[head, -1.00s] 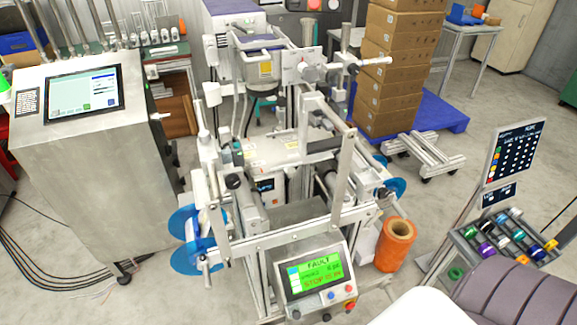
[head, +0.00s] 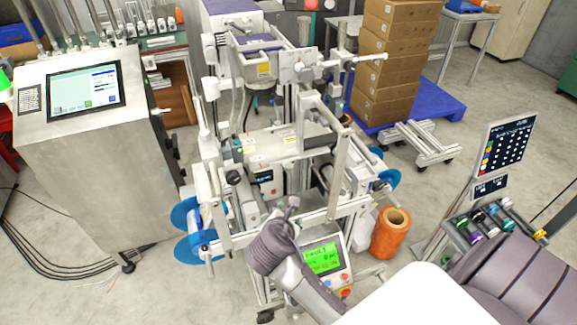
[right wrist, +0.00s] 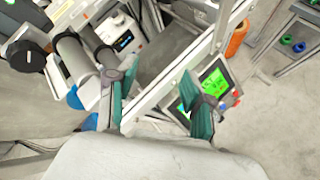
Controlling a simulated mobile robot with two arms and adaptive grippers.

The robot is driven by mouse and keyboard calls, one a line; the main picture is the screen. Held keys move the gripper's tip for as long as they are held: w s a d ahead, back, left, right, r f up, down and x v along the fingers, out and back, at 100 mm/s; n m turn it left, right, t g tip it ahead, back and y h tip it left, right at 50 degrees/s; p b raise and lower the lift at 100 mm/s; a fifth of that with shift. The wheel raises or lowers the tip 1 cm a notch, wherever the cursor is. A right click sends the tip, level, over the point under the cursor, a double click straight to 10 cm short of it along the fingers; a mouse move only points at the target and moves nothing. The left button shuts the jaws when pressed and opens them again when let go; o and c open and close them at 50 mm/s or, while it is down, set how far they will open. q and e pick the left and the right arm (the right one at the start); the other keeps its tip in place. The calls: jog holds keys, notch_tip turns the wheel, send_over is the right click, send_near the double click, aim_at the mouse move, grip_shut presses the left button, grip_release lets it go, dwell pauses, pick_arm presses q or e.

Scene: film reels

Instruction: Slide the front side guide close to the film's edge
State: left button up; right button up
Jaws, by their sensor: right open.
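The packaging machine has blue reel discs (head: 190,216) at its left and another blue disc (head: 390,178) at its right. The front side guide and the film's edge cannot be told apart surely among the metal bars and rollers (right wrist: 76,62). My right gripper (head: 291,204) is over the machine's front, above the front crossbar. Rollers and a black knob (right wrist: 27,56) lie to the left of the fingers. My right forearm hides part of the machine's front. My left gripper is not in view.
A green control screen (head: 322,258) sits beside my right wrist, partly covered. An orange film roll (head: 391,234) stands at the machine's right. A metal frame bar (right wrist: 196,62) runs diagonally near the fingers. Stacked boxes (head: 396,60) stand behind. The floor at right is partly clear.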

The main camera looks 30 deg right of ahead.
aim_at(289, 167)
jog(key=w+r+n+t+h, duration=0.2)
jog(key=w+r+n, duration=0.3)
jog(key=w+n, duration=0.1)
jog(key=x, duration=1.4)
jog(key=shift+s+d, duration=0.3)
jog(key=shift+d, duration=0.1)
grip_shut()
